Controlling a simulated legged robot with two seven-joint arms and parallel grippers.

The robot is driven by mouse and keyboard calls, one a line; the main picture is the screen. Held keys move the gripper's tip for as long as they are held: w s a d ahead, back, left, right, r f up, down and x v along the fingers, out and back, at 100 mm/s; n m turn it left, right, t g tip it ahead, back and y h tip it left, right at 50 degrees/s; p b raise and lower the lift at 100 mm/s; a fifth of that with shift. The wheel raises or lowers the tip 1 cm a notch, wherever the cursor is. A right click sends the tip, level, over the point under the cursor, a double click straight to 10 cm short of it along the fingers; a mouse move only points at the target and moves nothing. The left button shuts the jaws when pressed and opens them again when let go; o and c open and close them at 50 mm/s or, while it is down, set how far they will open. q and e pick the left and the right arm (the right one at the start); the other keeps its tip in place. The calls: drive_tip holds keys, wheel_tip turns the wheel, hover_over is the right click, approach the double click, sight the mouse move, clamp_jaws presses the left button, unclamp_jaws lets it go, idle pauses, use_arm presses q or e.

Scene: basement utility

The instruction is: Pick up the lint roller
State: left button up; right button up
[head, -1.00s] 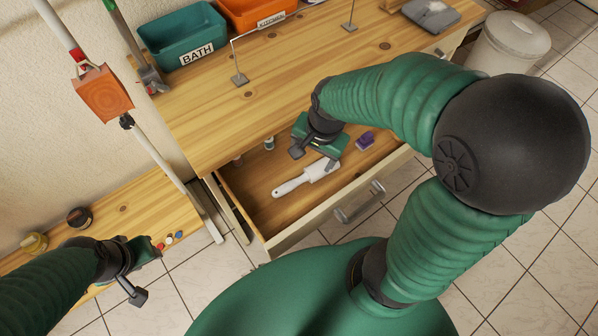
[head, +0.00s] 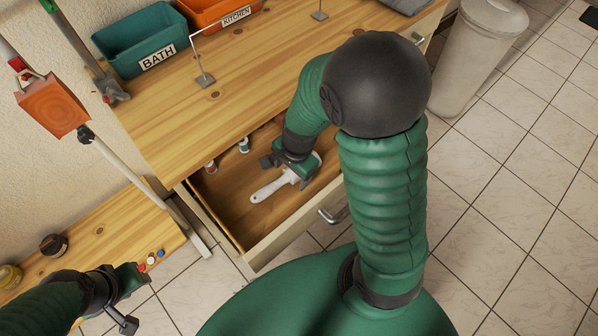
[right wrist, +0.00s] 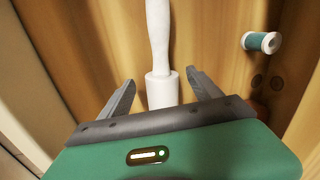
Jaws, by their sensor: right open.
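The white lint roller (head: 272,188) lies in the open wooden drawer (head: 235,215), its handle pointing to the lower left in the head view. My right gripper (head: 285,168) is inside the drawer over the roller's head end and hides part of it. In the right wrist view, the lint roller (right wrist: 160,50) runs down between the two open fingers of my right gripper (right wrist: 160,92); neither finger appears to touch it. My left gripper (head: 130,298) is at the lower left, away from the drawer; its jaw state is unclear.
Thread spools (head: 244,145) lie near the drawer's back; one spool (right wrist: 262,41) shows in the wrist view. The tabletop (head: 190,110) overhangs the drawer. Teal BATH (head: 135,45) and orange KITCHEN (head: 220,12) bins stand on it. A bin (head: 478,55) stands right on the floor.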

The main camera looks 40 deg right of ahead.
drive_tip(key=shift+w+a+f, duration=0.1)
drive_tip(key=shift+w+f, duration=0.05)
drive_tip(key=shift+f, duration=0.6)
drive_tip(key=shift+w+a+r, duration=0.1)
drive_tip(key=shift+a+r, duration=0.05)
drive_tip(key=shift+a, duration=0.25)
drive_tip(key=shift+a+r, duration=0.1)
drive_tip(key=shift+a, duration=0.05)
drive_tip(key=shift+c, duration=2)
drive_tip(key=shift+d, duration=0.35)
drive_tip(key=c, duration=1.1)
use_arm(q)
drive_tip(key=shift+a+f, duration=0.4)
use_arm(e)
drive_tip(key=shift+a, duration=0.15)
drive_tip(key=shift+c, duration=0.2)
